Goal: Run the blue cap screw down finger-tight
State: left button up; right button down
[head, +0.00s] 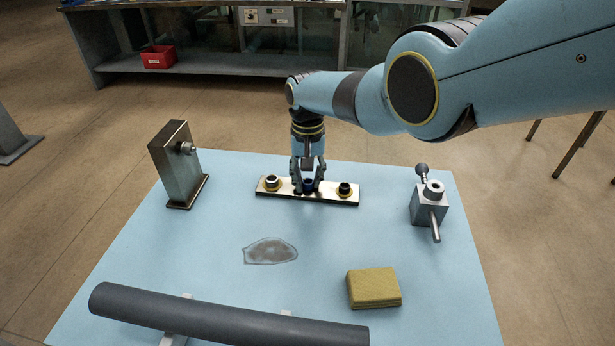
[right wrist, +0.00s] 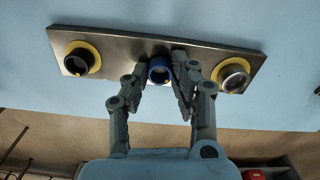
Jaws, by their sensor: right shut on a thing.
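The blue cap screw (head: 308,184) stands at the middle of a flat metal plate (head: 330,197) on the light blue table. It also shows in the right wrist view (right wrist: 159,70), with its round socket facing the camera. My right gripper (head: 308,186) comes down from above and is shut on the blue cap screw, one finger on each side. A black cap screw (head: 344,188) and a silver one (head: 272,182) sit at the plate's two ends, each on a yellow ring. The blue screw's lower part is hidden. My left gripper is not in view.
A metal post block (head: 175,165) stands at the left, and a grey block with a rod and ball knob (head: 429,207) at the right. A yellow sponge (head: 374,287), a clear puddle-like patch (head: 270,251) and a dark grey tube (head: 230,318) lie nearer the front.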

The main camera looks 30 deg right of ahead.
aim_at(308, 183)
jog(key=m, duration=0.5)
jog(key=shift+w+d+r+m, duration=0.1)
jog(key=shift+w+r+m, duration=0.15)
jog(key=shift+m, duration=0.05)
jog(key=m, duration=0.5)
jog(key=shift+m, duration=0.3)
jog(key=c, duration=1.2)
grip_release()
jog(key=shift+c, duration=0.2)
jog(key=shift+o, duration=0.7)
jog(key=shift+s+f, duration=0.1)
jog(key=shift+s, duration=0.1)
notch_tip(308, 183, up, 12)
